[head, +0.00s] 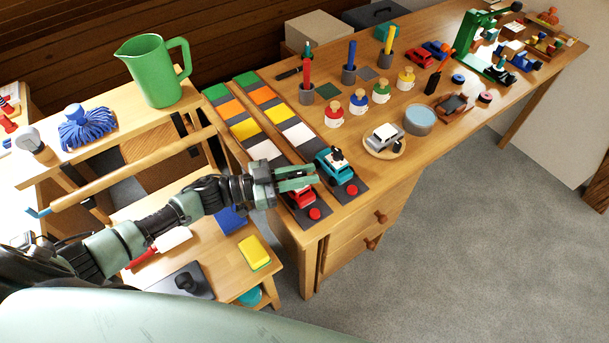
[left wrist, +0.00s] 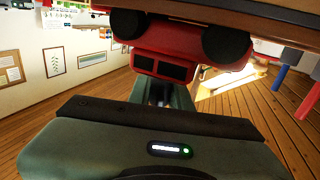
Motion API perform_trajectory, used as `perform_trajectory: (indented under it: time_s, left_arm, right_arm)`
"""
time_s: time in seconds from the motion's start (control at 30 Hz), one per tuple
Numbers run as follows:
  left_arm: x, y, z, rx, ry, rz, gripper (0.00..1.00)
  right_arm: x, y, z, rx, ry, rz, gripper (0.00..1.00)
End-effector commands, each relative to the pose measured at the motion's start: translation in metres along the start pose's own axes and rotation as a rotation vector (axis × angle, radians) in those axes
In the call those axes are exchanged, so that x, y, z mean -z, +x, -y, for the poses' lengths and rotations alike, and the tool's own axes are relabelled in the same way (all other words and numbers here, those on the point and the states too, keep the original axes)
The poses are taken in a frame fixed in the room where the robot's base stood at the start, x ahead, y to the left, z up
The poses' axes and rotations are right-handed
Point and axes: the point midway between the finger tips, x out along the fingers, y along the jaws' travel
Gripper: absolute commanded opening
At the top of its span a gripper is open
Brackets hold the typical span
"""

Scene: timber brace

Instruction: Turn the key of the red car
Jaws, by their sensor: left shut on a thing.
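The red car (head: 303,197) stands at the near left end of the long table, on a dark strip. In the left wrist view the red car (left wrist: 185,45) shows upside down, with dark windows and black wheels. My left gripper (head: 302,178) reaches in from the left, just at the car. In the left wrist view its fingers (left wrist: 160,88) meet close against the car. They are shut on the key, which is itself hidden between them. My right gripper is not in view.
A teal car (head: 335,168) stands right beside the red one. A red button (head: 314,213) lies in front of the red car. Coloured tiles (head: 243,130) run behind it, and a silver car (head: 384,137) sits on a round plate to the right.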

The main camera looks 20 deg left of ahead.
Motion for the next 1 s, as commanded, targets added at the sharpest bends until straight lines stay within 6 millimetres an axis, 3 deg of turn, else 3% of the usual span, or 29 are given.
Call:
perform_trajectory:
  time_s: [0.5,1.0]
  left_arm:
    - [-0.004,-0.001,-0.005,-0.386,0.004,-0.001,0.00]
    - [0.000,-0.002,-0.008,-0.517,-0.001,-0.001,0.00]
  right_arm:
    - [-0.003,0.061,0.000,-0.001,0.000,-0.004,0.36]
    - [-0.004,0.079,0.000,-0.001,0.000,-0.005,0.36]
